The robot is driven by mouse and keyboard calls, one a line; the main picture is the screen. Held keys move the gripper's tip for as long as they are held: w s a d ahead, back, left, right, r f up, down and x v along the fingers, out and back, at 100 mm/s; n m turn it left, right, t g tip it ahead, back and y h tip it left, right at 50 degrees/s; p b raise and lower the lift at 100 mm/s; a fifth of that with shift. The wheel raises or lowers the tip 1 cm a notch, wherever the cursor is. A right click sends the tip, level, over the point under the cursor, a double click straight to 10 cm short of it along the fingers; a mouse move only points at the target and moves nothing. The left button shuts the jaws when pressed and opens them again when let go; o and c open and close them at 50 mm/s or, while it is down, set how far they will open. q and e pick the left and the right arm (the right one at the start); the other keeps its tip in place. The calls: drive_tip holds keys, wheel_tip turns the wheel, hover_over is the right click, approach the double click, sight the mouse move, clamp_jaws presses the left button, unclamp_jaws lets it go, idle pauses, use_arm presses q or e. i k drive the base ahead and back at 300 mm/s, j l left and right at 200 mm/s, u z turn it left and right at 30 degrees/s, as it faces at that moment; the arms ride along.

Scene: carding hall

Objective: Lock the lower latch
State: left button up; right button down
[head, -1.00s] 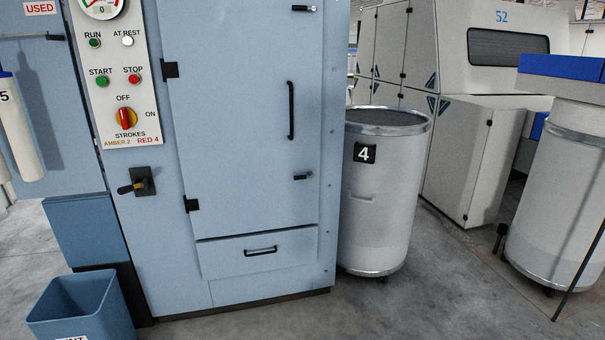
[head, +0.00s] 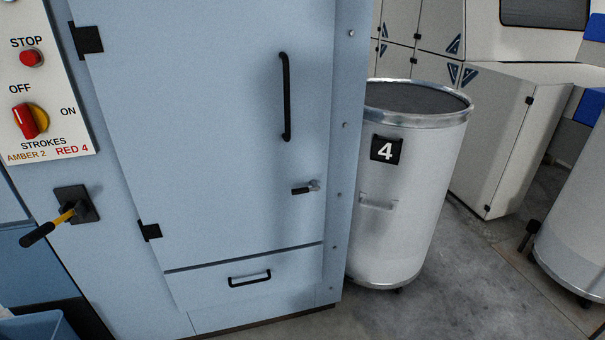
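The lower latch (head: 306,188) is a small black lever on a silver pivot near the right edge of the blue cabinet door (head: 200,130). Its black end points left, roughly level. The door looks flush with the cabinet front. A tall black door handle (head: 286,97) stands above the latch. The upper latch is out of view. Neither of my grippers shows in the head view.
A drawer with a black handle (head: 249,278) is below the door. A yellow and black lever (head: 58,223) juts out at left, under the control panel (head: 40,100). A white can marked 4 (head: 408,200) stands close to the cabinet's right side. Floor shows at bottom right.

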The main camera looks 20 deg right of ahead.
sight(315, 188)
drive_tip(key=i+l, duration=0.15)
drive_tip(key=i, duration=0.4)
drive_tip(key=i+l, duration=0.15)
drive_tip(key=i, duration=0.45)
